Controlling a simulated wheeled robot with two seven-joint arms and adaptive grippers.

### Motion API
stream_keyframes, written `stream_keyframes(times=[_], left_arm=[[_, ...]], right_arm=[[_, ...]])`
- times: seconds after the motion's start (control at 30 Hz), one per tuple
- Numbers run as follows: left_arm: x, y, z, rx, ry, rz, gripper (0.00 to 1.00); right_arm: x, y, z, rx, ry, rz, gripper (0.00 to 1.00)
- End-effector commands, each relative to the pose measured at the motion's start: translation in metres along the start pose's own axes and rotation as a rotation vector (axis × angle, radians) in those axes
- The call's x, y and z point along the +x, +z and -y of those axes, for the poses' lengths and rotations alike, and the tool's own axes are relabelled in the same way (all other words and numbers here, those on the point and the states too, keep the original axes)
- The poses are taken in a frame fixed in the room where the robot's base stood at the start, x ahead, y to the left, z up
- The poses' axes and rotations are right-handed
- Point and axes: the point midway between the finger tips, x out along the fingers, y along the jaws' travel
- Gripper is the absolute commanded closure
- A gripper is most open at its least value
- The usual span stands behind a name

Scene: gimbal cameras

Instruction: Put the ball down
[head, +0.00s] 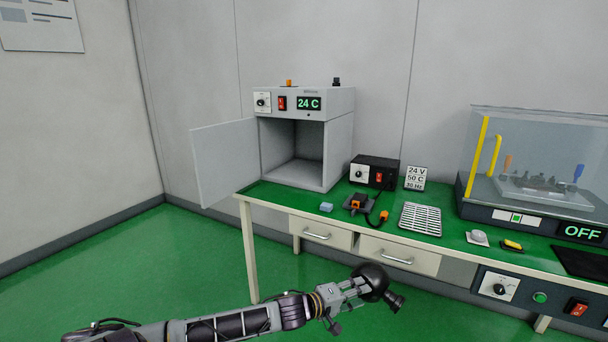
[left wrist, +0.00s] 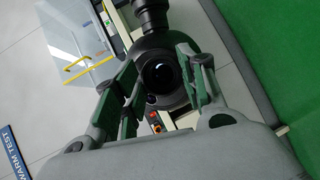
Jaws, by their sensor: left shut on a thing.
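The ball is a black gimbal camera ball (head: 372,281) with a dark cylindrical stem on it. My left gripper (head: 358,288) is shut on it and holds it in the air in front of the workbench, below the level of the green top. In the left wrist view the ball (left wrist: 158,72) sits between the two fingers (left wrist: 165,85), with a round lens-like opening facing the camera and the stem pointing away. The finger pads cover parts of its sides. My right gripper is not in view.
The green-topped bench (head: 345,215) carries an open, empty oven-like chamber (head: 305,100), a black power box (head: 375,172), a slotted white rack (head: 420,219), a small blue block (head: 326,207), and a clear-covered machine (head: 540,165). Bare green top lies between the small items.

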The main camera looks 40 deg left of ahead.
Motion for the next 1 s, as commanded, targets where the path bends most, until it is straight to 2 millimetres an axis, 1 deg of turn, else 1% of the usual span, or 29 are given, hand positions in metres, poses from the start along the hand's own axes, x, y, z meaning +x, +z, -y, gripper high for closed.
stream_keyframes(times=[0.03, 1.0], left_arm=[[0.002, 0.002, -0.002, -0.007, 0.005, -0.010, 0.98], [0.024, 0.026, 0.009, -0.049, -0.018, -0.187, 0.98]], right_arm=[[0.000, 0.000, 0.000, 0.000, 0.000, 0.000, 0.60], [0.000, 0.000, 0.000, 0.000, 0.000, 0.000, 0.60]])
